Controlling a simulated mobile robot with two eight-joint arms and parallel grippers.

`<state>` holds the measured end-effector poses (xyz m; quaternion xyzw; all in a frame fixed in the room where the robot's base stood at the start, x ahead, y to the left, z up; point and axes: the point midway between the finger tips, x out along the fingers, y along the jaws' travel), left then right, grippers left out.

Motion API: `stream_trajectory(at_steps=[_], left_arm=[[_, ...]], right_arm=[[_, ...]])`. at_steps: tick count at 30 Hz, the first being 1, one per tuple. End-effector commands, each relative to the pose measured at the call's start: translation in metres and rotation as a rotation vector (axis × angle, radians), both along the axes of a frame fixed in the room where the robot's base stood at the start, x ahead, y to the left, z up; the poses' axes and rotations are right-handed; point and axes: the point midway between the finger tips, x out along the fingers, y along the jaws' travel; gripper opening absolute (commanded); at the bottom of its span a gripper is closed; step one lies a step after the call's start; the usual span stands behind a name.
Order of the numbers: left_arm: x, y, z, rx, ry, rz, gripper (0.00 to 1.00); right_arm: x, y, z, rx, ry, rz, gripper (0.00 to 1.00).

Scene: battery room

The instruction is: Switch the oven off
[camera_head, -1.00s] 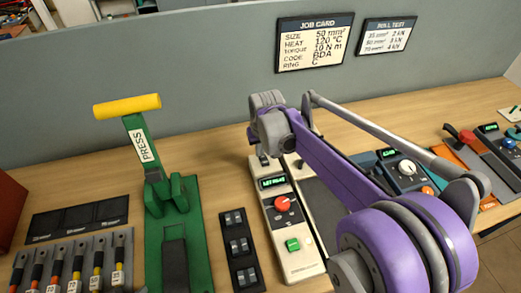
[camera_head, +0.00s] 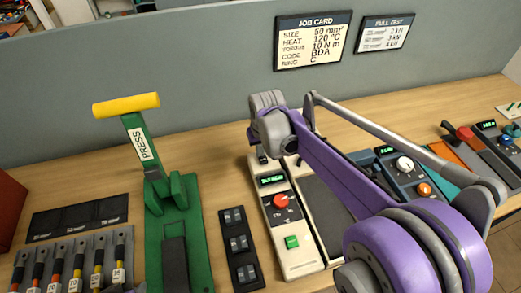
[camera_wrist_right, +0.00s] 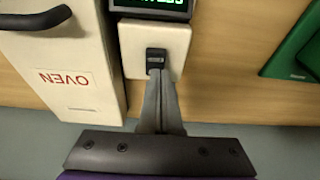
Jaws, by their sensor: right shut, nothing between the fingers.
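The cream oven control unit (camera_head: 303,259) stands on the bench in the head view, with a lit green display (camera_head: 271,180), a red dial (camera_head: 282,201) and a green button (camera_head: 292,242). In the right wrist view a black rocker switch (camera_wrist_right: 156,55) sits on its cream rear end, below the display (camera_wrist_right: 150,5). My right gripper (camera_wrist_right: 155,78) is shut and empty, its fingertips right at the switch's near edge; whether they touch it is unclear. My right gripper also shows in the head view (camera_head: 262,154), behind the display. My left gripper is not in view.
Beside the unit is the oven body, labelled OVEN (camera_wrist_right: 64,80), with a dark handle (camera_wrist_right: 35,19). A green press (camera_head: 160,220) with a yellow handle and a black switch strip (camera_head: 239,248) stand left. More devices (camera_head: 410,175) are right. A grey partition (camera_head: 200,75) stands behind.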

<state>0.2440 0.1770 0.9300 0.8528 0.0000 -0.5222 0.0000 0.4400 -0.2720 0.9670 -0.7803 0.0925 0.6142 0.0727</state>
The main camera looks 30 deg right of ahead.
Motion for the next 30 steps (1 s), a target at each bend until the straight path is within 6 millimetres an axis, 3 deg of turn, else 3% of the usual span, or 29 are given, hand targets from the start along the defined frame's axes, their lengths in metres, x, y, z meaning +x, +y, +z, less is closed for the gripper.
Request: stream_trajectory(at_steps=[7, 18, 24, 30], left_arm=[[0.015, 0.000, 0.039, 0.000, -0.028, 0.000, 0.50], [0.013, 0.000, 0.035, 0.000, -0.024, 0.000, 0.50], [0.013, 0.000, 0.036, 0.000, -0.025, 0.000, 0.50], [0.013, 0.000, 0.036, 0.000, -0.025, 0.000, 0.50]], right_arm=[[0.017, 0.000, 0.050, 0.000, -0.006, 0.002, 0.00], [0.003, 0.003, 0.119, 0.000, 0.000, 0.002, 0.00], [0.001, 0.003, 0.135, 0.000, 0.000, 0.002, 0.00], [0.000, 0.003, 0.137, 0.000, 0.000, 0.002, 0.00]])
